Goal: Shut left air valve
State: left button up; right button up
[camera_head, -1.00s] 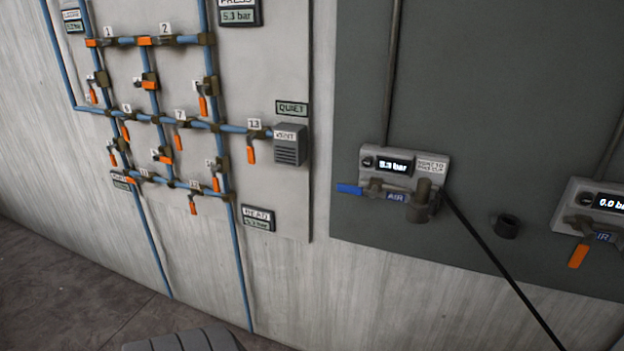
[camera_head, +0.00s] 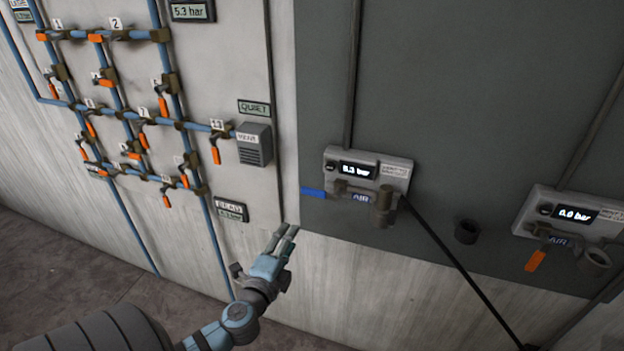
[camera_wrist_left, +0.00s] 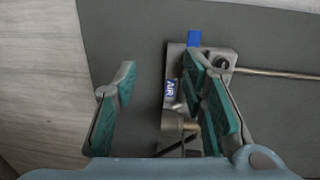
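The left air valve is on the left grey air unit (camera_head: 325,170), which reads 5.3 bar. Its blue handle (camera_head: 312,193) points level to the left, beside the blue AIR label (camera_head: 361,198). The blue handle also shows in the left wrist view (camera_wrist_left: 194,39), at the top behind the right-hand finger. My left gripper (camera_head: 288,230) is below and left of this handle, apart from it. In the left wrist view my left gripper (camera_wrist_left: 160,62) is open, its teal-padded fingers wide apart with nothing held. My right gripper is not in view.
A second air unit (camera_head: 525,207) at the right reads 0.0 bar, its orange handle (camera_head: 535,261) hanging down. A black hose (camera_head: 450,254) slants from the left unit to the lower right. A dark round socket (camera_head: 466,232) sits between the units. A blue-pipe panel with orange-handled valves (camera_head: 215,153) is at left.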

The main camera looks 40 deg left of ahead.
pick_arm(q)
jog(key=t, duration=0.1)
send_near(311, 193)
jog(key=shift+m, duration=0.4)
jog(key=x, duration=1)
jog(key=shift+w+a+p, duration=0.1)
jog(key=shift+w+p, duration=0.25)
jog(key=shift+p, duration=0.05)
jog(key=shift+c, duration=0.4)
grip_shut()
